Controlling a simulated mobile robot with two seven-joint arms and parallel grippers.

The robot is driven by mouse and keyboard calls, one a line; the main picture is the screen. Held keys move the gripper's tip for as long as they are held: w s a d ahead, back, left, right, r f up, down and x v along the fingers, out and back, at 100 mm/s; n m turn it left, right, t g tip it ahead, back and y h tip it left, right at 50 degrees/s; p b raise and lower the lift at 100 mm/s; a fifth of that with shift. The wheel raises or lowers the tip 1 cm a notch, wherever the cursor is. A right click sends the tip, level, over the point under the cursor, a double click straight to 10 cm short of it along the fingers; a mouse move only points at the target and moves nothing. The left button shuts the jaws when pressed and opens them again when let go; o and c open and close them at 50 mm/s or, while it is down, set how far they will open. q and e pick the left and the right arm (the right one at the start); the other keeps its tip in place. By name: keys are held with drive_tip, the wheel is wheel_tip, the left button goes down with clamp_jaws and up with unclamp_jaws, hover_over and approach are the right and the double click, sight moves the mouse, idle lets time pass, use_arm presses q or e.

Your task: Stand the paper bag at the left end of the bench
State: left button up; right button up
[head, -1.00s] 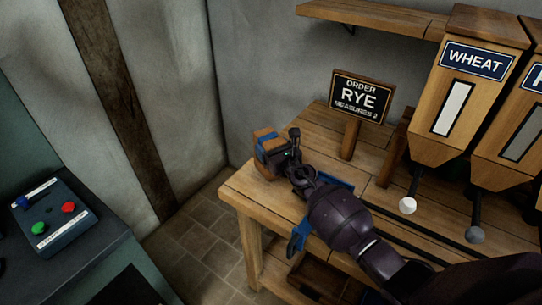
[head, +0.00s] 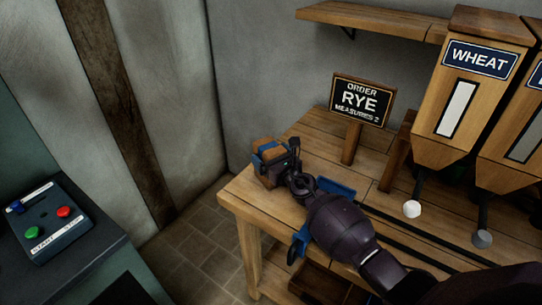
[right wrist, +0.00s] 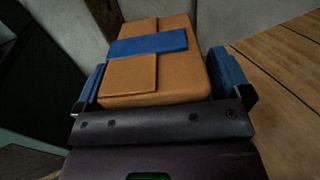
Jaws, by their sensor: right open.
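The paper bag (head: 267,178) is brown with a blue band, and it stands on the left end of the bench (head: 240,200). My right gripper (head: 270,158) is at the bag, its arm reaching over the bench from the lower right. In the right wrist view the bag (right wrist: 150,75) lies between the two blue fingers of my right gripper (right wrist: 160,82), which are spread to either side of it. The gripper hides part of the bag in the head view. My left gripper is not in view.
A RYE order sign (head: 360,100) stands on the bench behind my right arm. The WHEAT hopper (head: 460,90) is further right, and a shelf (head: 370,20) is above. A control box (head: 45,215) with buttons is at the left. Floor lies open left of the bench.

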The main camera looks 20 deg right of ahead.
drive_tip(key=shift+r, duration=0.15)
drive_tip(key=shift+s+d+p, duration=0.1)
drive_tip(key=shift+s+p, duration=0.15)
drive_tip(key=shift+p, duration=0.05)
drive_tip(key=p+v, duration=0.1)
drive_tip(key=v, duration=1)
drive_tip(key=shift+s+p, duration=0.3)
drive_tip(key=shift+p, duration=0.1)
drive_tip(key=shift+d, duration=0.1)
